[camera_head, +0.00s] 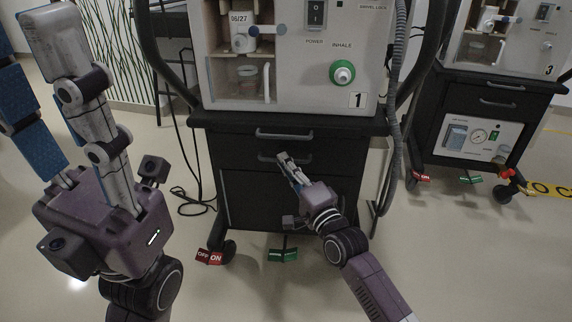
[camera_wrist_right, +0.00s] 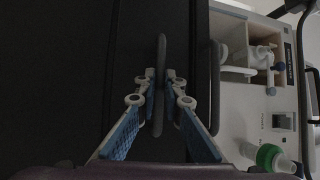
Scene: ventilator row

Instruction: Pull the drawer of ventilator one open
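Ventilator one (camera_head: 357,100), marked "1", stands on a dark cart in the middle of the head view. The cart front has an upper handle (camera_head: 284,134) and a lower handle (camera_head: 268,158). The drawer fronts look flush with the cart. My right gripper (camera_head: 283,159) is at the lower handle. In the right wrist view the lower handle (camera_wrist_right: 161,55) runs between the fingertips (camera_wrist_right: 160,80), which are close in on both sides of it. The upper handle (camera_wrist_right: 215,75) lies to its right there. My left gripper (camera_head: 50,70) is open, empty and raised at the left, away from the cart.
Another ventilator cart (camera_head: 480,105), marked "3", stands at the right. A grey hose (camera_head: 392,150) hangs along the right side of cart one. A black cable (camera_head: 185,195) lies on the floor to its left. Red and green caster tags (camera_head: 283,255) show at the base.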

